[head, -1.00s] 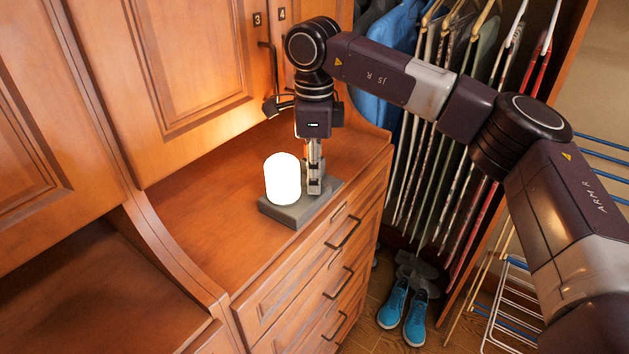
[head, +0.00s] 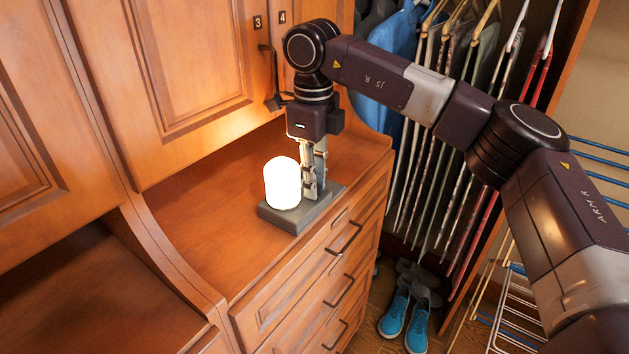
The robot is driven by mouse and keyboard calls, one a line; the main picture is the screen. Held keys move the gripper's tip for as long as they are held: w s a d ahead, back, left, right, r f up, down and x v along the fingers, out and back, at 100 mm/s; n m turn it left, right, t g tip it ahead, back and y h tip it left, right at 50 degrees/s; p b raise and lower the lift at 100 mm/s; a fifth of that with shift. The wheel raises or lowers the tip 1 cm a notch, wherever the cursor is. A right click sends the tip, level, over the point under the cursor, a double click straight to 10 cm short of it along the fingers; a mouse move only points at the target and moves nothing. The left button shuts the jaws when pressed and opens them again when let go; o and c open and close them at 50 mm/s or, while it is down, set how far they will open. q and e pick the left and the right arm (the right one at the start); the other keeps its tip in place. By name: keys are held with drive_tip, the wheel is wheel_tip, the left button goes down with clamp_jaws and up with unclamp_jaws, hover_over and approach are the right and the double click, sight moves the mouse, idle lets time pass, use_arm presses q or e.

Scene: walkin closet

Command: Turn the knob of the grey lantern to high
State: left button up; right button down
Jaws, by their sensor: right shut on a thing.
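The grey lantern (head: 292,220) stands on the wooden dresser top near its front edge. It has a flat grey base and a glowing white dome (head: 281,184) on the left part of it. My right gripper (head: 313,193) points down over the right part of the base, just right of the dome. Its fingers are shut at the base's top, where the knob is hidden by them. My left gripper is not in the head view.
The dresser top (head: 210,226) is clear left of the lantern. Cabinet doors (head: 190,70) with a dark handle rise behind it. Hanging clothes (head: 440,140) fill the right, with blue shoes (head: 405,318) on the floor and a drying rack (head: 512,300) beside them.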

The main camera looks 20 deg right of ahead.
drive_tip(key=c, duration=1.8)
unclamp_jaws()
wheel_tip(320, 180, up, 12)
drive_tip(key=shift+s, duration=0.15)
